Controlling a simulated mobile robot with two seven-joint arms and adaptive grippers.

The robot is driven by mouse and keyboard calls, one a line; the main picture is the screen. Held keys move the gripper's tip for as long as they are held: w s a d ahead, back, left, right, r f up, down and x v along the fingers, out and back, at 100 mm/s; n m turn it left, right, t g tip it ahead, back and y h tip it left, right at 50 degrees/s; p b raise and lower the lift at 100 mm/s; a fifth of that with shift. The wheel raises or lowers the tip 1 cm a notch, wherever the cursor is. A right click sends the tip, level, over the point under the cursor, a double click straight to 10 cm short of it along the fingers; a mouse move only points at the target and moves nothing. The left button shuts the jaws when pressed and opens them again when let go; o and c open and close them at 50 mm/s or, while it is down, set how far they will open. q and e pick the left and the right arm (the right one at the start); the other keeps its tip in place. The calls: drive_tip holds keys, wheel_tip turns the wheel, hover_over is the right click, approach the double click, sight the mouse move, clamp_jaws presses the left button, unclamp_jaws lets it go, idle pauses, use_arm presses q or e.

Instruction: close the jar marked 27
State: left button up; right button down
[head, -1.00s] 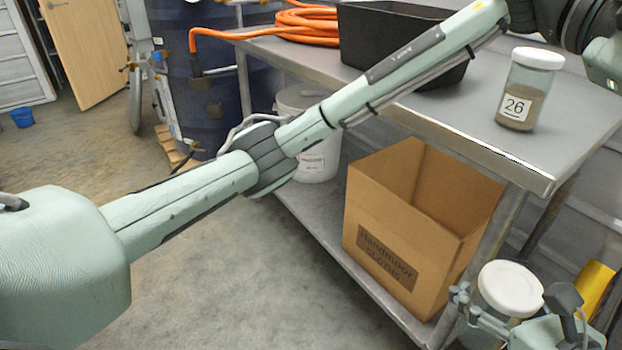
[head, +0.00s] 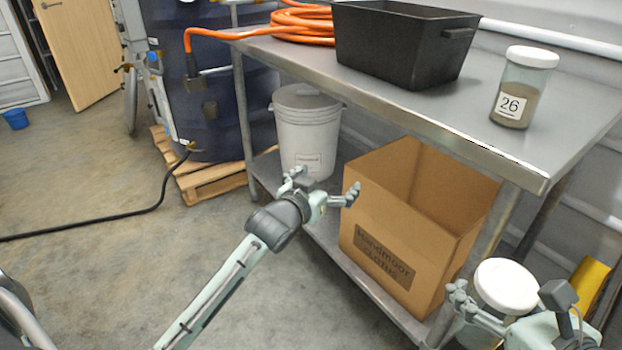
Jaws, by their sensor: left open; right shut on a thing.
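A jar (head: 484,315) with a round white lid (head: 508,286) on top is at the lower right. My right gripper (head: 509,300) is shut around it, below the lid. No number shows on this jar, and I cannot tell whether the lid is fully seated. My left gripper (head: 324,184) is open and empty, in front of the cardboard box and well left of the held jar. Another jar (head: 517,100), labelled 26, stands upright on the steel bench (head: 420,105) with a white lid on it.
A black bin (head: 400,45) and a coiled orange hose (head: 300,22) are on the bench. A cardboard box (head: 385,255) and a lidded grey bucket (head: 306,125) stand on the lower shelf. The concrete floor (head: 110,225) at left is mostly clear.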

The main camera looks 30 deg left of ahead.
use_arm(q)
drive_tip(key=s+f+g+y, duration=0.1)
drive_tip(key=s+f+g, duration=0.2)
drive_tip(key=s+f, duration=0.55)
drive_tip(key=s+f+g, duration=0.4)
drive_tip(key=s+f, duration=0.2)
drive_tip(key=f, duration=0.5)
drive_tip(key=s+f+g, duration=0.2)
drive_tip(key=s+f, duration=0.2)
drive_tip(key=s, duration=0.4)
drive_tip(key=s+f+m+g, duration=0.1)
drive_tip(key=s+f+g, duration=0.2)
drive_tip(key=s+f, duration=0.2)
drive_tip(key=s, duration=0.3)
drive_tip(key=shift+s+d+f+m+g, duration=0.15)
drive_tip(key=shift+s+f+m+g, duration=0.15)
drive_tip(key=shift+s, duration=0.05)
use_arm(e)
drive_tip(key=shift+r, duration=0.1)
